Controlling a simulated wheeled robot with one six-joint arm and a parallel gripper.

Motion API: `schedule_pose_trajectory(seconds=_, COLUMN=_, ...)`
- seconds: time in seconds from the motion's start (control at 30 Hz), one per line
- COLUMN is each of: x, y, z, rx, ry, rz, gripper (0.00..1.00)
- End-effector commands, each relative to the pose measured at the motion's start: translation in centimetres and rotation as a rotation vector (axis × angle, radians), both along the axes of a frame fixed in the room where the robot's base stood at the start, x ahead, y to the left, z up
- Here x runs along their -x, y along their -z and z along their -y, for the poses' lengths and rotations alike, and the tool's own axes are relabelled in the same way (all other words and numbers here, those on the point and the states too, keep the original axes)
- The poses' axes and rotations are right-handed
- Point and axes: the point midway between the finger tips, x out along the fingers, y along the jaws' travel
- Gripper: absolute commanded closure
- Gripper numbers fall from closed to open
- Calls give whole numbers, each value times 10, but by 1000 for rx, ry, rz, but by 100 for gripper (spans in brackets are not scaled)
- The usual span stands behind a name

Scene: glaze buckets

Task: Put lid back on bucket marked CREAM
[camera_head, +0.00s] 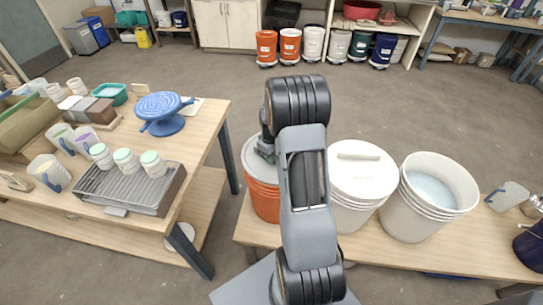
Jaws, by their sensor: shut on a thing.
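My gripper (265,149), partly hidden behind my arm, is shut at the pale lid (252,166) over the orange bucket (264,203). The handle is hidden, and I cannot tell whether this lid rests on the bucket or hangs just above it. To the right, a white bucket (349,216) wears a white lid (362,178) with a bar handle. Farther right, another white bucket (410,213) stands open, with pale bluish-grey contents (430,188). No CREAM marking is readable on any bucket.
The buckets stand on a low wooden bench (470,255). At left, a wooden table (205,120) holds a blue banding wheel (164,112), a grey ribbed tray (105,190) with cups and several mugs. A round white disc (180,240) lies on its lower shelf. Open floor lies behind the bench.

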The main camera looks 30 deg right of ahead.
Motion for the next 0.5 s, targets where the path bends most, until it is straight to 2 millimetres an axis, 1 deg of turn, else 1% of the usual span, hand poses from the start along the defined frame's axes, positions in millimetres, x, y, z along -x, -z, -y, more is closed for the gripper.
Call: schedule_pose_trajectory(seconds=0.5, x=0, y=5, z=0, rx=1, ry=0, rz=1, gripper=100)
